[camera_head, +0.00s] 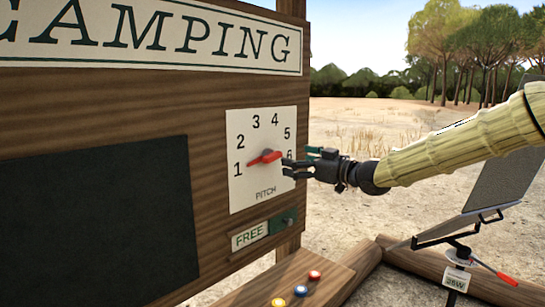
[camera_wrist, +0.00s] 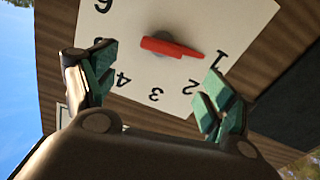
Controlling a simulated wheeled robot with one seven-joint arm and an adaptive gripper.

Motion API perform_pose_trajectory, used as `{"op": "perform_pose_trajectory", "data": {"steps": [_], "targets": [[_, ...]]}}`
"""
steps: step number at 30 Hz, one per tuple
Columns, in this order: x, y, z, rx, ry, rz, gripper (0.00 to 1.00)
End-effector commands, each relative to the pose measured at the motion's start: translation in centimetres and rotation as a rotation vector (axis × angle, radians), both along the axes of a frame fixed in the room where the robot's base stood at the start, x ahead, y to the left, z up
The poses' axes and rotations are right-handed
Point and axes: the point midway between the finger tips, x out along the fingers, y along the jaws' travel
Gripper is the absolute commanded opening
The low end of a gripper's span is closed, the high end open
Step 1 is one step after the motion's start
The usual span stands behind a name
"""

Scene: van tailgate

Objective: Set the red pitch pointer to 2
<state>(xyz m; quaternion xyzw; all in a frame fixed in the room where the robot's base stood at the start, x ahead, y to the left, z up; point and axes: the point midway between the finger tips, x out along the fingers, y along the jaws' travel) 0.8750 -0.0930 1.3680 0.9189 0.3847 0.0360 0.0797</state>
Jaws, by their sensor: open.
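The red pitch pointer (camera_head: 265,157) is on a white dial plate (camera_head: 264,185) marked 1 to 6 with "PITCH" below. Its narrow end points left, close to the 1. The pointer also shows in the wrist view (camera_wrist: 172,47), where the dial appears upside down and the tapered end is near the 1. My gripper (camera_head: 300,162) is at the right edge of the dial, covering part of the 6. It is open and empty. In the wrist view its green-padded fingers (camera_wrist: 160,82) are spread wide, with the pointer beyond them and apart from both.
Below the dial is a "FREE" sign (camera_head: 250,236) with a green slider (camera_head: 284,221). Red, blue and yellow buttons (camera_head: 301,290) sit on the wooden ledge. A dark panel (camera_head: 95,220) is at left. A tilted grey panel (camera_head: 508,170) stands at right beyond my arm.

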Motion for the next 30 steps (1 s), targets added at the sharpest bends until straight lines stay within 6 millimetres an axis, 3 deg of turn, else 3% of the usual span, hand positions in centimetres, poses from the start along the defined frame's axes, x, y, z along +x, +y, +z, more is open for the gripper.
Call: {"op": "perform_pose_trajectory", "data": {"steps": [18, 30], "targets": [[6.2, 6.3, 0.0, -0.004, 0.003, -0.001, 0.84], [7.1, 7.3, -0.1, -0.002, 0.003, -0.001, 0.84]]}}
